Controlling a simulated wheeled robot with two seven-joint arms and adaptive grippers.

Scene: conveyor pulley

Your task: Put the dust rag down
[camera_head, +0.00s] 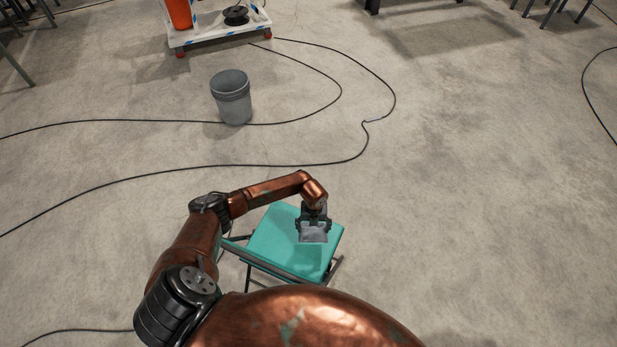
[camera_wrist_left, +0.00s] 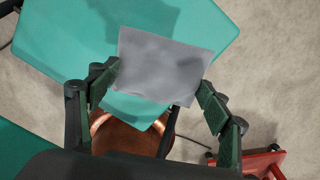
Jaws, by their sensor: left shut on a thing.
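The dust rag (camera_head: 313,237) is a small grey cloth. My left gripper (camera_head: 313,222) is shut on it and holds it over the teal seat of a chair (camera_head: 279,225). In the left wrist view the rag (camera_wrist_left: 166,66) is spread flat between the two green-padded fingers of my left gripper (camera_wrist_left: 158,88), with the teal seat (camera_wrist_left: 213,38) behind it. I cannot tell how far the rag is above the seat. My right gripper is in neither view.
A grey bucket (camera_head: 231,97) stands on the concrete floor beyond the chair. Black cables (camera_head: 250,164) run across the floor. A white cart (camera_head: 215,35) with an orange object stands at the back. The floor to the right is mostly clear. A red object (camera_wrist_left: 262,164) shows in the left wrist view.

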